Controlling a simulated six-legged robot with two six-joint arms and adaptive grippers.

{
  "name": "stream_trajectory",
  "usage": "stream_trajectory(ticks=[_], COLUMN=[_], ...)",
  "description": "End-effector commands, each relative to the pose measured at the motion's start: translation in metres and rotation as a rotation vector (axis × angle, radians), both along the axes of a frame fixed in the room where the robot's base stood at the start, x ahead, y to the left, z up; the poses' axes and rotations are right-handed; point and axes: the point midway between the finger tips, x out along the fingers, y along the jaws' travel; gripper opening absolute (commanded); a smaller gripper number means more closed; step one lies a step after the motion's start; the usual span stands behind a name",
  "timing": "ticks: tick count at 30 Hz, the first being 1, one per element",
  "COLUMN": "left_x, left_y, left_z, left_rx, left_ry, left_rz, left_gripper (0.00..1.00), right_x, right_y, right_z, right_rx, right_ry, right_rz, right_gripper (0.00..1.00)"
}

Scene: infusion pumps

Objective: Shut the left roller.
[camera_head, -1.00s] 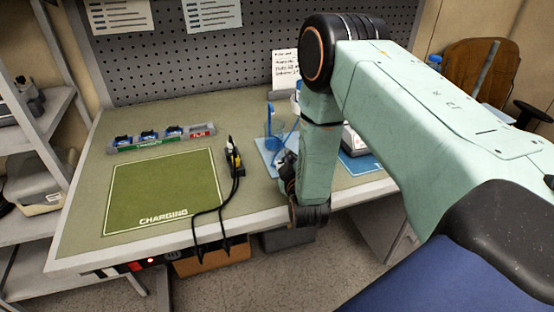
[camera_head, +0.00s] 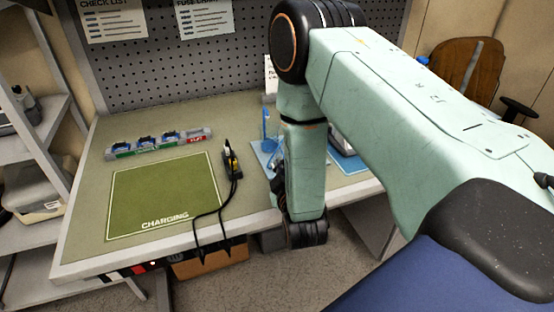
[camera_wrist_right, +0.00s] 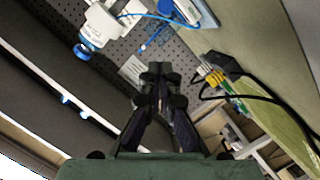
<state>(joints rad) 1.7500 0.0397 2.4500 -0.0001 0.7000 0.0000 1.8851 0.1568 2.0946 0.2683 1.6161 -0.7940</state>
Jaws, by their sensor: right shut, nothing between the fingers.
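My right gripper shows in the wrist view (camera_wrist_right: 160,92) with its dark fingers together and nothing between them. In the head view it is a small dark shape (camera_head: 277,180) beside my forearm, at the table's front right. I cannot pick out the left roller in either view. In the wrist view a white device (camera_wrist_right: 108,28) with a blue round knob (camera_wrist_right: 86,48) and a blue tube (camera_wrist_right: 150,17) is at the upper left, beyond and apart from the fingertips. My right arm hides much of the table's right side in the head view. My left gripper is out of view.
A rack (camera_head: 160,143) with several blue items stands behind the green charging mat (camera_head: 165,200). A power strip (camera_head: 231,160) with black cables lies right of the mat. A light blue mat (camera_head: 262,158) holds a blue item (camera_head: 265,128). The charging mat is bare.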

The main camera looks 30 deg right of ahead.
Motion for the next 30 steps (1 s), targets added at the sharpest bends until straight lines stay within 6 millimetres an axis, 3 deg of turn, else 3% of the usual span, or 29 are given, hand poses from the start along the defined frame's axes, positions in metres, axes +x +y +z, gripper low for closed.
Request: stream_trajectory(ticks=[9,30], left_x=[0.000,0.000], left_y=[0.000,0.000], left_z=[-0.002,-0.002], left_rx=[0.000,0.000], left_ry=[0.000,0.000], left_rz=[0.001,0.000], left_gripper=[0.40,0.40], right_x=[-0.026,-0.027], right_y=[0.011,0.014], right_z=[0.005,0.005], right_rx=[0.001,0.000], right_ry=[0.000,-0.001], right_rz=[0.001,0.001], right_gripper=[0.00,0.00])
